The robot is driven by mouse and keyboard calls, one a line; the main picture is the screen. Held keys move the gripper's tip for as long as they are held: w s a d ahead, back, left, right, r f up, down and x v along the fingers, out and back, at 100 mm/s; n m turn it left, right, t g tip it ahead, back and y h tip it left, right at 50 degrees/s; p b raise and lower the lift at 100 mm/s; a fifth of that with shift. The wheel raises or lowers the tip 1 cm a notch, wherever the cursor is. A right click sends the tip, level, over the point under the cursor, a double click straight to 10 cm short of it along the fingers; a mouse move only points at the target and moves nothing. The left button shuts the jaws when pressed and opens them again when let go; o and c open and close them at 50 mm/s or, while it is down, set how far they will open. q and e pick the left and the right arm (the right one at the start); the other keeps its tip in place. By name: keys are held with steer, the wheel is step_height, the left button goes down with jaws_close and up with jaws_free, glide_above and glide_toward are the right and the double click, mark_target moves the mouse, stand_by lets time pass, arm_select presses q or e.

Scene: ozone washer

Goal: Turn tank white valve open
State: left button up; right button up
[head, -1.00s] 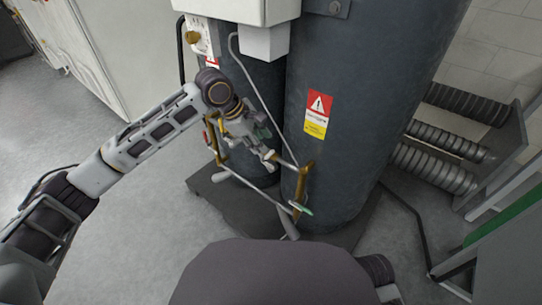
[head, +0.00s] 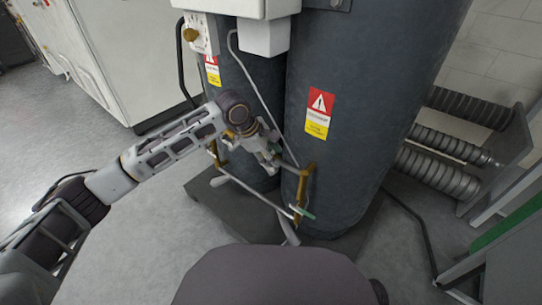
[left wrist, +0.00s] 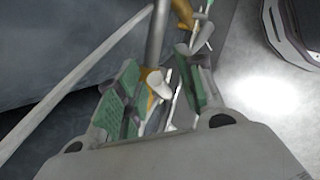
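Two dark grey tanks stand side by side; the right tank (head: 345,150) is in front of my left arm's reach, with brass and grey piping low on it. My left gripper (head: 270,158) is at the pipes between the tanks and covers part of them. In the left wrist view its green-padded fingers (left wrist: 158,88) are apart. A small white valve handle (left wrist: 160,84) on a brass fitting (left wrist: 152,78) shows between the fingers; I cannot tell whether either finger touches it. My right gripper is not in view.
A green-handled valve (head: 303,212) sits lower on the brass pipe (head: 301,188). A thin grey pipe (head: 250,190) crosses the tank fronts. A white control box (head: 263,38) hangs above. Ribbed hoses (head: 438,170) lie at right. The floor at left is clear.

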arm_select(q)
jaws_close()
stand_by(0.5)
steer(key=shift+r+p, duration=0.1)
steer(key=shift+p, duration=0.3)
